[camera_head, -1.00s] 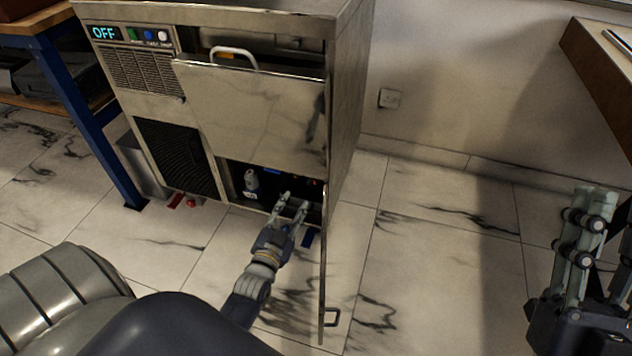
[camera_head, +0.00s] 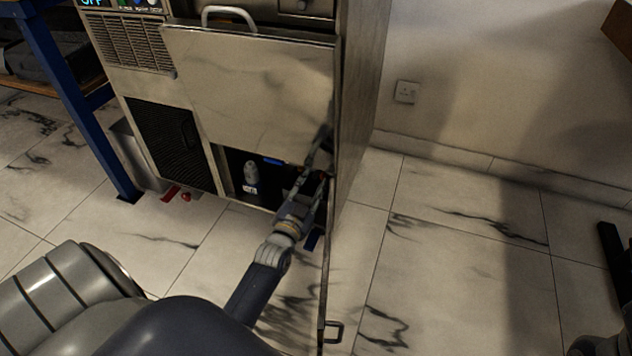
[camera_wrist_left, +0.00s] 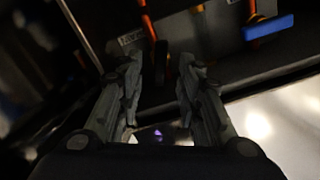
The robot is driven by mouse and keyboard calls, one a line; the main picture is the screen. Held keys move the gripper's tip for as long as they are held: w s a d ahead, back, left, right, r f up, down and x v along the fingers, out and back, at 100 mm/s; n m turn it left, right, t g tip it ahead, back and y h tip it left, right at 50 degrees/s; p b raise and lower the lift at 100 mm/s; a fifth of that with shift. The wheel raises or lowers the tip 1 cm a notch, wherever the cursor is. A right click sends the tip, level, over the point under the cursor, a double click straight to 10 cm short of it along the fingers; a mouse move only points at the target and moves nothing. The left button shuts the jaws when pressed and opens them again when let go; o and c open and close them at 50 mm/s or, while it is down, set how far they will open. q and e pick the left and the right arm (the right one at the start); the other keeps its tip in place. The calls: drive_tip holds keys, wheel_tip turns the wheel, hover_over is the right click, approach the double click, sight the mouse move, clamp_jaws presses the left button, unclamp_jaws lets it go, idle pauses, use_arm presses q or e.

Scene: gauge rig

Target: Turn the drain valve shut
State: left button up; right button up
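My left gripper (camera_head: 318,160) reaches into the low opening of the steel machine, partly behind its front panel. In the left wrist view the gripper (camera_wrist_left: 160,75) has its fingers apart. A dark upright piece (camera_wrist_left: 161,60) shows between the fingertips, below an orange pipe (camera_wrist_left: 148,22); I cannot tell whether it is a valve handle or touches a finger. A blue lever handle (camera_wrist_left: 268,27) sits on a second orange pipe (camera_wrist_left: 252,8), to the right of the fingers. No label marks the drain valve legibly. My right gripper's fingers are not visible.
The tilted front panel (camera_head: 250,95) hangs over the opening. A grey bottle (camera_head: 250,177) stands inside, left of my gripper. An open door edge with a handle (camera_head: 333,331) is low at the right. Marble floor (camera_head: 450,270) to the right is mostly clear.

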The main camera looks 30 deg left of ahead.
sight(317, 174)
use_arm(q)
drive_tip(key=shift+b+x, duration=0.6)
drive_tip(key=shift+x, duration=1.25)
clamp_jaws()
